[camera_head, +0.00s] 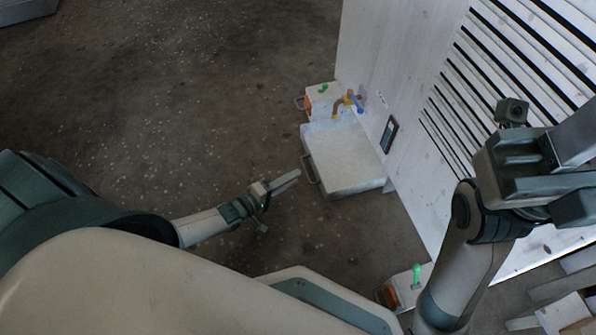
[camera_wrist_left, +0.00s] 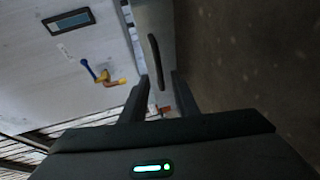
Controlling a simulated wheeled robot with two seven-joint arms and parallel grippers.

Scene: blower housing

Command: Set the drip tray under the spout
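A brass spout (camera_head: 340,104) with a blue lever sticks out of the white housing wall; it also shows in the left wrist view (camera_wrist_left: 107,80). A pale flat-topped box (camera_head: 345,158) with a dark handle (camera_head: 309,170) stands against the wall beside the spout. I cannot tell whether it is the drip tray; no other tray is clear. My left gripper (camera_head: 291,181) is open, just left of the handle. In the left wrist view the handle (camera_wrist_left: 156,62) lies ahead, between the finger lines. My right gripper (camera_head: 568,178) is up at the right edge, its opening unclear.
Small boxes with green knobs stand by the wall, one near the spout (camera_head: 324,88) and one lower down (camera_head: 411,285). The wall has dark slats (camera_head: 500,85) and a small dark panel (camera_head: 390,134). The speckled floor (camera_head: 200,110) to the left is clear.

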